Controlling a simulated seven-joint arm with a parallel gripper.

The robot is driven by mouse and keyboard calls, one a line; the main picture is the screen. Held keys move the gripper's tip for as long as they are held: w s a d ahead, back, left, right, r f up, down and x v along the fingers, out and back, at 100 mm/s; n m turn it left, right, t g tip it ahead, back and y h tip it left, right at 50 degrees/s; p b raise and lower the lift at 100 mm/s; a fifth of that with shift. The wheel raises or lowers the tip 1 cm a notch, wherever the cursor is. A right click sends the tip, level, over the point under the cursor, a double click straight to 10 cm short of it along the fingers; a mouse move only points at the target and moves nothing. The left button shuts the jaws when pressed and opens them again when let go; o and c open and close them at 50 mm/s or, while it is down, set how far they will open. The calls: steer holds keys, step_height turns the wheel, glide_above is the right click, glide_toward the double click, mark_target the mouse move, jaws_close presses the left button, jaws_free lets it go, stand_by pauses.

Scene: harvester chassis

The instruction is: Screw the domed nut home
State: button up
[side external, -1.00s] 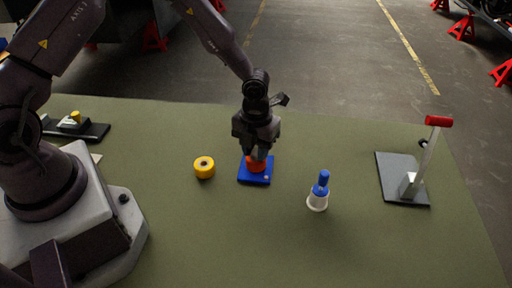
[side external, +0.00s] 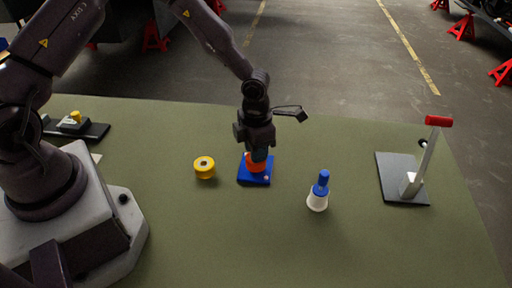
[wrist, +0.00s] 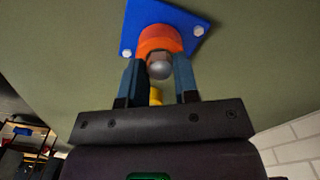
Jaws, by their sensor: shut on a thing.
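The domed nut (wrist: 159,68) is grey and sits at the orange cylinder (wrist: 160,38) on the blue plate (wrist: 128,36). My gripper (wrist: 160,78) has its two blue-grey fingers on either side of the nut and is shut on it. In the side view, my gripper (side external: 258,156) points down over the orange cylinder (side external: 255,167) on the blue plate (side external: 256,181), and the fingers hide the nut there. How far the nut is threaded on cannot be told.
A yellow round part (side external: 204,168) stands just left of the plate. A white and blue bottle-like item (side external: 318,193) stands to the right. A grey stand with a red-handled lever (side external: 410,184) is further right. The green table between them is clear.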

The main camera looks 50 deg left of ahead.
steer(key=m, duration=0.2)
steer(key=shift+m, duration=0.3)
steer(key=o, duration=1.1)
steer(key=shift+c, duration=0.2)
